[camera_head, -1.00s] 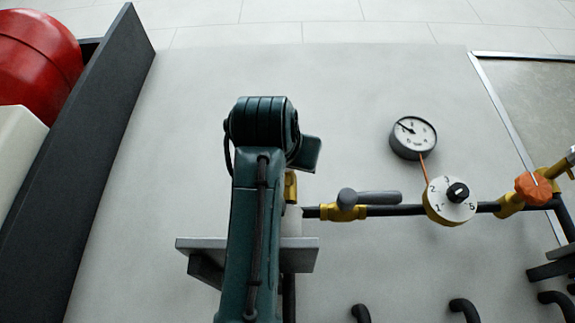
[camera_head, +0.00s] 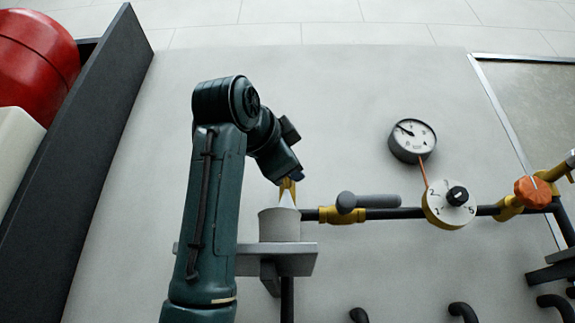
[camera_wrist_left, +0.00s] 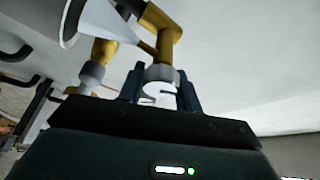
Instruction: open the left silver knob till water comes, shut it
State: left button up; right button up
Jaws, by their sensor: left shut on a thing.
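My left gripper (camera_head: 286,172) is at the yellow outlet (camera_head: 288,190) in the head view, its fingertips mostly hidden. In the left wrist view its two fingers (camera_wrist_left: 160,90) are shut on a silver knob (camera_wrist_left: 161,75) below a yellow pipe (camera_wrist_left: 163,30). A second silver knob (camera_wrist_left: 92,76) is beside it on another yellow fitting. A pale cone (camera_wrist_left: 98,24) widens away from the yellow pipe; it looks like water, but I cannot be sure. It also shows above the grey cup (camera_head: 279,227) in the head view. My right gripper is not in view.
The cup stands on a grey shelf (camera_head: 298,262). A dark pipe (camera_head: 395,212) runs right, with a grey lever (camera_head: 370,201), a numbered dial (camera_head: 440,207) and an orange knob (camera_head: 533,191). A gauge (camera_head: 412,140) is above. A dark partition (camera_head: 75,160) is at left.

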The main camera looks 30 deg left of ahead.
pick_arm(q)
jog(key=shift+m, duration=0.5)
jog(key=o, duration=1)
jog(key=b+v, duration=0.4)
jog(key=v, duration=0.9)
jog(key=shift+s+r, duration=0.15)
